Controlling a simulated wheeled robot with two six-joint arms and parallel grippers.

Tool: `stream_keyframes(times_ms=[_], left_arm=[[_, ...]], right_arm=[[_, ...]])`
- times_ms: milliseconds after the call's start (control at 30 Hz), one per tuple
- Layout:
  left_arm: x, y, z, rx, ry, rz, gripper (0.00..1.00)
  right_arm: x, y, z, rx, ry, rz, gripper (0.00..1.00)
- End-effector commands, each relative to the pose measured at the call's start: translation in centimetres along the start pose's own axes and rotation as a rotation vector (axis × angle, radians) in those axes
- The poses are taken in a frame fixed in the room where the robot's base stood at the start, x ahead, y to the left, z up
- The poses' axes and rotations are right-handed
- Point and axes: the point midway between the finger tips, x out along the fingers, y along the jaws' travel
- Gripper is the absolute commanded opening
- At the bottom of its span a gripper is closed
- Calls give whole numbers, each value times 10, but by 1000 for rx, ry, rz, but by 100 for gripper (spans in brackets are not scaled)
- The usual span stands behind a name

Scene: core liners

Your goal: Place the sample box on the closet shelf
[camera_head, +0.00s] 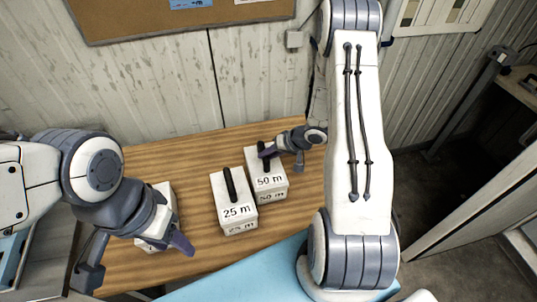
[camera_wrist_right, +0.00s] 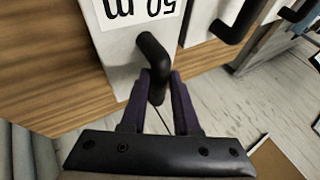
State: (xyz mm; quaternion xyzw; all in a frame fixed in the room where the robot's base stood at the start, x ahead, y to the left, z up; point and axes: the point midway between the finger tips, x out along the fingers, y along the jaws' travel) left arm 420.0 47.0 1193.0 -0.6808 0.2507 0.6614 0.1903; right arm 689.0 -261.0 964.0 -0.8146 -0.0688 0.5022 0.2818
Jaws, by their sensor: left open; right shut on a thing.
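A white sample box labelled 50 m (camera_head: 270,190) stands on the wooden table, with a black handle on top. My right gripper (camera_head: 268,150) reaches it from the right and is shut on that handle. In the right wrist view the handle (camera_wrist_right: 153,50) runs between the purple fingers (camera_wrist_right: 158,88), beside the box's white face (camera_wrist_right: 112,45). A second white box labelled 25 m (camera_head: 236,217) stands just in front and to the left. My left gripper (camera_head: 135,260) is open at the lower left, by a third white box (camera_head: 168,190) that it partly hides. No closet shelf can be made out for certain.
The wooden table (camera_head: 195,150) has bare room behind the boxes. A light blue surface (camera_head: 240,278) lies at the front. A pale panel (camera_head: 480,205) and a dark frame (camera_head: 475,95) stand at the right. A corkboard (camera_head: 120,20) hangs on the wall.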

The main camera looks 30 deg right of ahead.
Motion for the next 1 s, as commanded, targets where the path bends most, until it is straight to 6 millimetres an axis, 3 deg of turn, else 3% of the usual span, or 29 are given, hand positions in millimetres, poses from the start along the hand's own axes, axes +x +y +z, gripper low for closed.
stream_keyframes(times_ms=[200, 233, 300, 733, 1000], left_arm=[[1, 0, 0, 0, 0, 0, 50], [1, 0, 0, 0, 0, 0, 50], [1, 0, 0, 0, 0, 0, 50], [0, 0, 0, 0, 0, 0, 50], [-2, 0, 0, 0, 0, 0, 50]], right_arm=[[2, 1, 0, 0, 2, -2, 0], [3, 2, 1, 1, -1, 0, 33], [2, 2, 1, 1, 0, 0, 59], [-6, 0, -1, 0, 2, 0, 59], [-60, 0, -2, 0, 6, 2, 59]])
